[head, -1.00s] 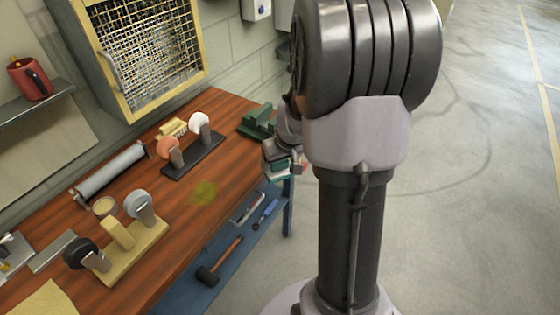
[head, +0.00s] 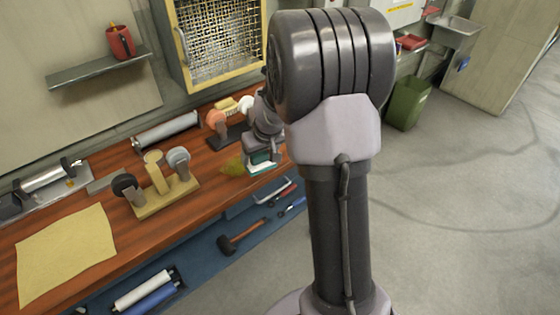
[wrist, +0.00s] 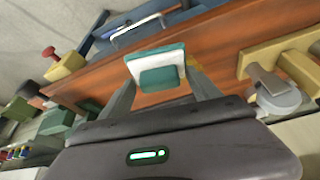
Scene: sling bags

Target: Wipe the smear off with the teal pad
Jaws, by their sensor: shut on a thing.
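The teal pad (head: 262,169), teal with a white layer, is held between the fingers of my gripper (head: 263,157). The pad (wrist: 158,68) also shows in the wrist view, with my gripper (wrist: 160,85) shut on it. The smear (head: 233,165) is a yellow-green patch on the brown wooden bench (head: 205,201). The pad is just right of the smear in the head view, close to the bench's front edge. My gripper may hide part of the smear. I cannot tell whether the pad touches the wood.
A tan stand with rollers (head: 166,199) is left of the smear. Another roller stand (head: 217,120) is behind it. A grey cylinder (head: 166,132) lies at the back. A tan sheet (head: 65,250) covers the left bench. A hammer (head: 240,240) lies on the blue lower shelf.

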